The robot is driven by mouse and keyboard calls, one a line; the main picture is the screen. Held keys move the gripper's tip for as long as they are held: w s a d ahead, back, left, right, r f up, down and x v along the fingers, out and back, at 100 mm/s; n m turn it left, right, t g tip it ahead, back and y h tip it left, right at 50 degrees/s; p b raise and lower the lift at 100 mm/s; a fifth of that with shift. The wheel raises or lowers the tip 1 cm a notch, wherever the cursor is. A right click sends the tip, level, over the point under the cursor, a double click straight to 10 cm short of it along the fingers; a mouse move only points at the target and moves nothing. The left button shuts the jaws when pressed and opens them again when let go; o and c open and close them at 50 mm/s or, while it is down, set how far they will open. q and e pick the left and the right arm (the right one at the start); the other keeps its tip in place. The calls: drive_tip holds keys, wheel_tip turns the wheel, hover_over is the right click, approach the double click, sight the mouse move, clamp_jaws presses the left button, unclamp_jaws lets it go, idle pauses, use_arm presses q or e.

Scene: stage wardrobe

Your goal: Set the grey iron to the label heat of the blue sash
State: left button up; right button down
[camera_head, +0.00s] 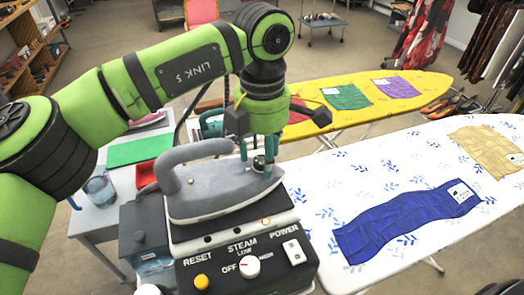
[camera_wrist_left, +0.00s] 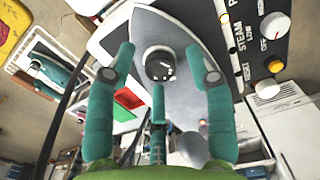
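The grey iron (camera_head: 215,192) rests on a black steam station (camera_head: 245,240). A round dark dial (camera_wrist_left: 159,64) with light marks sits on the iron's top; its setting is too small to read. My left gripper (camera_head: 258,162) points down over the dial. In the left wrist view its teal fingers (camera_wrist_left: 160,72) stand apart with the dial between them, and a gap shows on each side. The blue sash (camera_head: 405,222) lies on the white patterned ironing board (camera_head: 310,180). Its white label (camera_head: 461,193) is at the right end, its marks too small to read. My right gripper is out of view.
The station panel has a yellow reset button (camera_head: 201,282), a white steam knob (camera_head: 249,267) and a power switch (camera_head: 294,252). A tan cloth (camera_head: 488,148) lies beside the sash. Behind stands a yellow board (camera_head: 425,85) with coloured cloths. A glass (camera_head: 100,190) stands on the left table.

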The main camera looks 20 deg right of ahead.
sight(262, 159)
use_arm(q)
drive_tip(key=shift+r, duration=0.1)
wheel_tip(262, 159, up, 12)
idle(0.5)
drive_tip(key=shift+f, duration=0.2)
